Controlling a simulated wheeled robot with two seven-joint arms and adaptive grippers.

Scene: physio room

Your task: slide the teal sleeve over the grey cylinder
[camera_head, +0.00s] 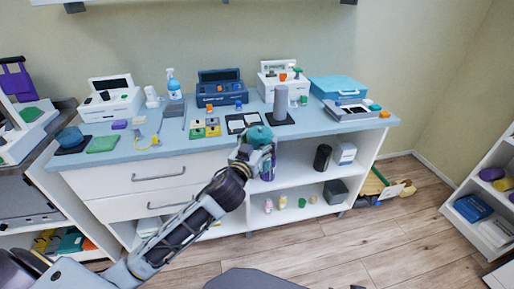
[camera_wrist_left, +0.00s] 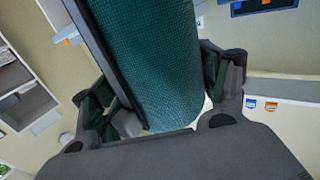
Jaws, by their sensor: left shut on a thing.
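The teal sleeve (camera_head: 258,133) is in my left gripper (camera_head: 257,148), at the front edge of the counter in the head view. In the left wrist view the sleeve (camera_wrist_left: 155,60) is large and textured, between the two fingers of the gripper (camera_wrist_left: 155,95). The grey cylinder (camera_head: 281,101) stands upright on a dark square base (camera_head: 279,119) on the counter, behind and slightly right of the sleeve. The sleeve is apart from the cylinder. My right gripper is not in view.
The blue counter top (camera_head: 170,133) carries a spray bottle (camera_head: 174,85), a dark blue box (camera_head: 220,88), a white device (camera_head: 283,76), a grey tray (camera_head: 350,110) and a light blue case (camera_head: 338,88). Coloured square pieces (camera_head: 213,130) lie left of the gripper. Open shelves are below.

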